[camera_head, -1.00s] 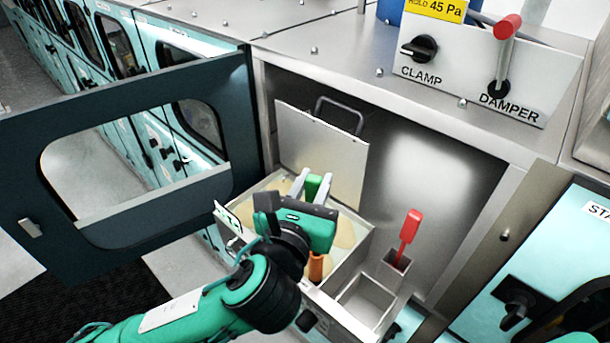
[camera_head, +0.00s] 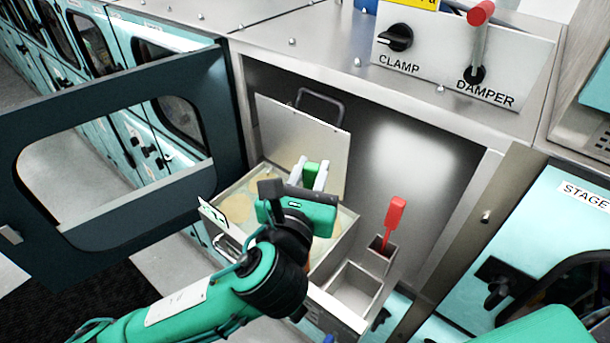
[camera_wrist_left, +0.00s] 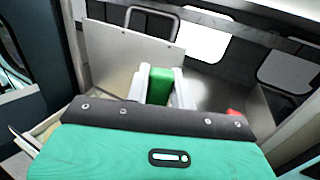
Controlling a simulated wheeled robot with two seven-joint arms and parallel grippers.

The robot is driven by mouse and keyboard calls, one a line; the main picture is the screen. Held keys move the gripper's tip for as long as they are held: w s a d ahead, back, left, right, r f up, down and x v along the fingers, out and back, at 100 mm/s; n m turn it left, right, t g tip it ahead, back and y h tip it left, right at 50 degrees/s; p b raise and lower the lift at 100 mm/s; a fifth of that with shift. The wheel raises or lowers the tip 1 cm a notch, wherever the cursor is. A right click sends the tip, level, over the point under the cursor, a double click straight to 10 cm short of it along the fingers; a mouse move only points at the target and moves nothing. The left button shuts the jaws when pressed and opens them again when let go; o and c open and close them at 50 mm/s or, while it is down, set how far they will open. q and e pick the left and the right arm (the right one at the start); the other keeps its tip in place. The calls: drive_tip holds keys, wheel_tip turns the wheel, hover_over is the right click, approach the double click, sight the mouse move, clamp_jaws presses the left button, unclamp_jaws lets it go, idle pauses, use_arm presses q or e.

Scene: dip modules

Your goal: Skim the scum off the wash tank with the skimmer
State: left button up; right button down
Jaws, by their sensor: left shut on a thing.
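The wash tank (camera_head: 338,240) is an open metal box below a raised lid (camera_head: 295,140). Its pale liquid carries tan patches of scum (camera_head: 238,208), seen left of my wrist. My left gripper (camera_head: 311,173) is over the tank, shut on a green grip, which I take for the skimmer's handle (camera_wrist_left: 160,85). The skimmer's head is hidden behind the gripper and wrist, so I cannot tell whether it touches the liquid. My right gripper is not in view.
A red-handled tool (camera_head: 394,222) stands in a narrow holder right of the tank. An empty square bin (camera_head: 352,290) is in front of it. An open dark door (camera_head: 110,225) stands left. The clamp and damper panel (camera_head: 450,70) is above.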

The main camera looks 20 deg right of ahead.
use_arm(q)
drive_tip(key=shift+w+d, duration=0.6)
drive_tip(key=shift+d, duration=0.25)
drive_tip(key=shift+w+d, duration=0.6)
drive_tip(key=shift+d, duration=0.2)
drive_tip(key=shift+w+d, duration=0.6)
drive_tip(key=shift+d, duration=0.25)
drive_tip(key=shift+a, duration=0.1)
drive_tip(key=shift+w+a, duration=0.95)
drive_tip(key=shift+w, duration=0.35)
drive_tip(key=shift+w+a, duration=0.9)
drive_tip(key=shift+w, duration=0.4)
drive_tip(key=shift+w+a, duration=0.95)
drive_tip(key=shift+w, duration=0.45)
drive_tip(key=shift+w+a, duration=0.95)
drive_tip(key=shift+w, duration=0.35)
drive_tip(key=shift+w+a, duration=0.95)
drive_tip(key=shift+w, duration=0.3)
drive_tip(key=shift+w+a, duration=0.95)
drive_tip(key=shift+w, duration=0.35)
drive_tip(key=s+a, duration=0.5)
drive_tip(key=a, duration=0.1)
drive_tip(key=shift+a, duration=0.4)
drive_tip(key=shift+d, duration=0.1)
